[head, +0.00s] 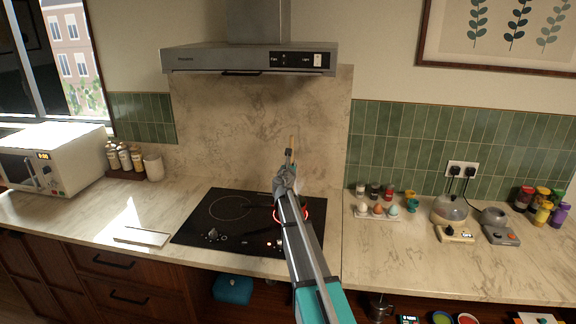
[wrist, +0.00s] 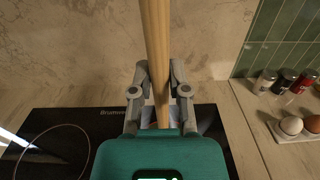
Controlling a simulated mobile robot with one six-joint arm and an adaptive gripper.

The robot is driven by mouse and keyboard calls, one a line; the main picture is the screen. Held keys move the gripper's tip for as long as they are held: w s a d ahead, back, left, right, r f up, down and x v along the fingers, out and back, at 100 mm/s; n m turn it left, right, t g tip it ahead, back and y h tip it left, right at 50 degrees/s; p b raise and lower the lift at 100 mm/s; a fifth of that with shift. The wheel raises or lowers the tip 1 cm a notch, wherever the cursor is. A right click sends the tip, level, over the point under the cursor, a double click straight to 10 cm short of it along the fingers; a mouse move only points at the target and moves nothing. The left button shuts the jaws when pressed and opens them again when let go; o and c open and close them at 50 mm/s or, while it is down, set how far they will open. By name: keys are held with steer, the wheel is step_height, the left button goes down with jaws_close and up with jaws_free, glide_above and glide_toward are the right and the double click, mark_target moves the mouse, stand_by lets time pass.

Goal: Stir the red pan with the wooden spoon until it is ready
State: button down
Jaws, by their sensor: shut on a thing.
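My gripper (head: 289,158) is raised above the back right part of the black hob (head: 218,232). In the wrist view my gripper (wrist: 159,70) is shut on a pale wooden handle, which I take to be the wooden spoon (wrist: 156,30). The handle runs up between both fingers and out of the top of that picture. In the head view a short piece of the spoon (head: 292,142) sticks up past the fingers. The spoon's head cannot be made out.
A microwave (head: 52,158) stands at the left, beside several bottles. An egg tray (head: 377,212) with several eggs and some shakers sit right of the hob. The range hood (head: 248,58) hangs above. The counter front right is clear.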

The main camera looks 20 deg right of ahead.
steer(key=shift+f+b, duration=3.1)
steer(key=shift+f, duration=0.35)
steer(key=shift+w+d, duration=0.1)
steer(key=shift+w, duration=0.05)
